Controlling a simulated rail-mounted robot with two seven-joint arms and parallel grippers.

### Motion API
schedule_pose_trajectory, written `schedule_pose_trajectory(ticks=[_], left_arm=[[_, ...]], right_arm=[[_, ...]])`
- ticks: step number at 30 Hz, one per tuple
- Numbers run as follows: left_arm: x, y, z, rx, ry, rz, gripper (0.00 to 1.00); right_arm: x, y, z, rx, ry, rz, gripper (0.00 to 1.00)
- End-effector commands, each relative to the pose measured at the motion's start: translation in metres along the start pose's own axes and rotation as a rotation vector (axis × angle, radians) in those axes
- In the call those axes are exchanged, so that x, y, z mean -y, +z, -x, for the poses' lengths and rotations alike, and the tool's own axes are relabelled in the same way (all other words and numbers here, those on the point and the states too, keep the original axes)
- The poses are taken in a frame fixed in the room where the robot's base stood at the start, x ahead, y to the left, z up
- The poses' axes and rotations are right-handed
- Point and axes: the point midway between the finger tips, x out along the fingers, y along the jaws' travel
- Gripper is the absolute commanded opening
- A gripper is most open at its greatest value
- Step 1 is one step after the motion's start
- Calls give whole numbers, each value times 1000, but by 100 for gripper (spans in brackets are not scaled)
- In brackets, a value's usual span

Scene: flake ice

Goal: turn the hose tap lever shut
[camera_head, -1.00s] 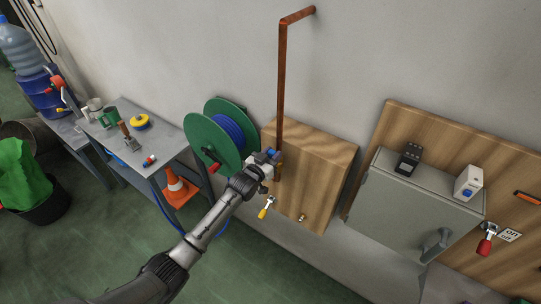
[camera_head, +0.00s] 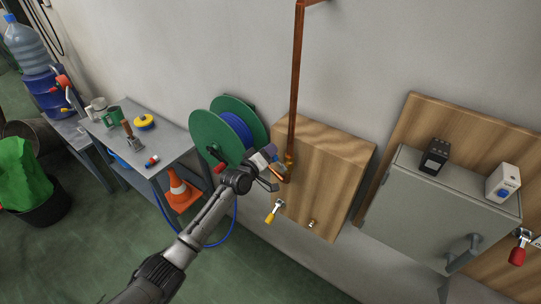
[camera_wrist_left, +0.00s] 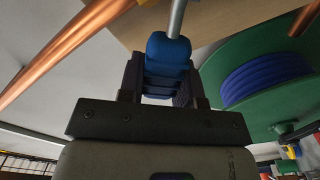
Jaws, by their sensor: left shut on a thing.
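The hose tap lever has a blue grip (camera_wrist_left: 168,55) on a metal stem, seen in the left wrist view. My left gripper (camera_wrist_left: 160,80) is shut on this blue grip, with a dark finger on each side. In the head view my left gripper (camera_head: 266,164) is at the tap, at the lower end of the copper pipe (camera_head: 296,80), in front of the wooden box's left side. A little of the blue grip (camera_head: 271,151) shows there. The gripper hides much of the tap, so the lever's exact angle is unclear. My right gripper is not in view.
A green reel (camera_head: 213,139) with blue hose stands close to the left of the gripper. A yellow-handled lever (camera_head: 274,211) sticks out below, on the wooden box (camera_head: 335,165). A grey cabinet (camera_head: 420,210) is to the right. A cluttered bench (camera_head: 174,145) and orange cone (camera_head: 180,192) are left.

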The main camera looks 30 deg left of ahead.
Motion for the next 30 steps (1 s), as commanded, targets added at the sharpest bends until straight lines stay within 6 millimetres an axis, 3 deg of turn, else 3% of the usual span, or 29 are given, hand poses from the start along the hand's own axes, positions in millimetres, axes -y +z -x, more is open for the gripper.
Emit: schedule_pose_trajectory(ticks=[12,30], left_arm=[[33,9,0,-1,0,386,0],[53,20,0,0,0,699,0]], right_arm=[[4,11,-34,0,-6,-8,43],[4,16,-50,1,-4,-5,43]])
